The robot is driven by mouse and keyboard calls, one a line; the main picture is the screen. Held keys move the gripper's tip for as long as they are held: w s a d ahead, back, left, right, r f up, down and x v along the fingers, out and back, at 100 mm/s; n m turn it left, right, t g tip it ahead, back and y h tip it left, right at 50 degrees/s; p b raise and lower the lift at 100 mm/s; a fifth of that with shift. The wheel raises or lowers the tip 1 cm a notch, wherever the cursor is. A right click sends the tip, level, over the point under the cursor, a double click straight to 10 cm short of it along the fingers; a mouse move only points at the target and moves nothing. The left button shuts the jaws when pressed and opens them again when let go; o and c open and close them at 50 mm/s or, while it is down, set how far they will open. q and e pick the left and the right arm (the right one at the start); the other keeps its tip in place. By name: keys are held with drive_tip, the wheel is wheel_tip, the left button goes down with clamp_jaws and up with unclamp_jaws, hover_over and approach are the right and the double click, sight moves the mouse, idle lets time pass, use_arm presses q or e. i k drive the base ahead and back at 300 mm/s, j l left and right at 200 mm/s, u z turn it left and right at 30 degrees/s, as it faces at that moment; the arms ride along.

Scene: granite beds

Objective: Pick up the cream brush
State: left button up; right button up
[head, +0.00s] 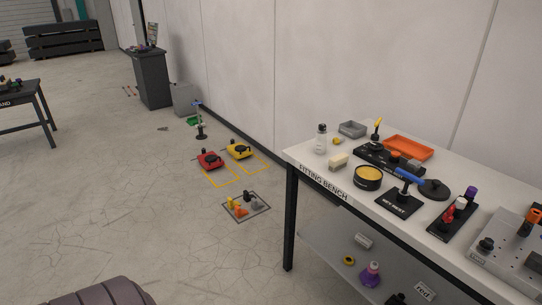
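A small cream block-shaped thing (338,162), which looks like the cream brush, lies on the near left part of the white fitting bench (318,170). It is close to the bench's front edge, left of a round black tin with a yellow top (368,178). Its details are too small to make out. Neither of my grippers shows in the head view.
A clear bottle (321,139), grey tray (352,129), orange tray (408,147) and black key rest (400,204) share the bench. A lower shelf holds a purple flask (370,274). Red (209,160) and yellow (239,150) machines stand by the wall.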

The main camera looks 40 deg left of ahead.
sight(340, 161)
drive_tip(key=u, duration=0.95)
drive_tip(key=z, duration=1.05)
drive_tip(key=i+j, duration=0.2)
drive_tip(key=j, duration=0.15)
drive_tip(key=i+j, duration=0.2)
drive_tip(key=j, duration=0.15)
drive_tip(key=i+j, duration=0.2)
drive_tip(key=j, duration=0.15)
drive_tip(key=i+j+z, duration=0.1)
drive_tip(key=j, duration=0.3)
drive_tip(key=i, duration=0.1)
